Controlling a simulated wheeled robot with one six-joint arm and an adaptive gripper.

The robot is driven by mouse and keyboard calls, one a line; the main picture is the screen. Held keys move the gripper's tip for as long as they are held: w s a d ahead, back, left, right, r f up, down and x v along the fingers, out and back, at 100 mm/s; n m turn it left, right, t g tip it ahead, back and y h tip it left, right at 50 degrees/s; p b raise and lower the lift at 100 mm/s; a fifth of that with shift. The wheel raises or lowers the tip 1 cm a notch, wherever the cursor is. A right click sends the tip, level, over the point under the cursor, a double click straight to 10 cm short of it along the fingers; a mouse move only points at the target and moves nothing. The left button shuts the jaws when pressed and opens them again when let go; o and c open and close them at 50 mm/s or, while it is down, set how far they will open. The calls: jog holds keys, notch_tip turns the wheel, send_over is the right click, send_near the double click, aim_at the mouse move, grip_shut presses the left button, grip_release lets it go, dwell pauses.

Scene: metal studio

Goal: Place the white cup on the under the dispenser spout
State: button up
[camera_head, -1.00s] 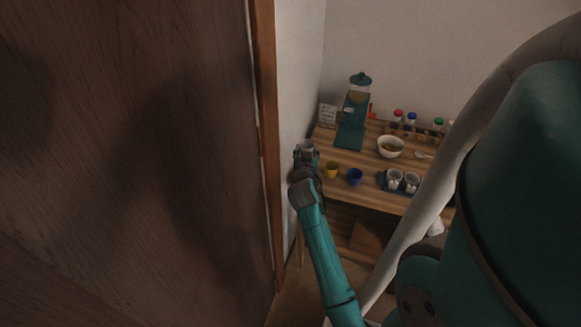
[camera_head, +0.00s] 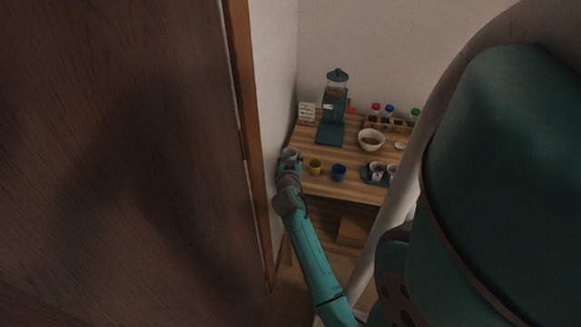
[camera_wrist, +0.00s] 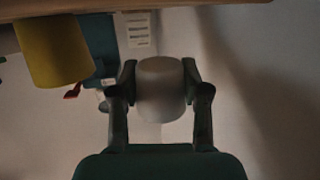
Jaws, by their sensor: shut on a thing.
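The white cup (camera_wrist: 161,88) is between the two fingers of my gripper (camera_wrist: 160,90) in the wrist view, with a finger against each side. In the head view my gripper (camera_head: 290,160) holds the cup (camera_head: 291,153) at the table's left edge, left of the yellow cup. The teal dispenser (camera_head: 331,131) stands farther back on the table, with a clear hopper on top. Its spout is too small to make out. Part of a teal body, seemingly the dispenser, shows behind the yellow cup in the wrist view (camera_wrist: 101,35).
A yellow cup (camera_head: 315,167) and a blue cup (camera_head: 338,173) stand near the front edge of the wooden table (camera_head: 352,188). A bowl (camera_head: 371,139), a tray with cups (camera_head: 374,181) and several capped bottles are farther right. A wall and brown panel (camera_head: 120,160) are close on the left.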

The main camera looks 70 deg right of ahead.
jog(key=shift+f, duration=2)
jog(key=shift+f, duration=0.25)
jog(key=o, duration=0.8)
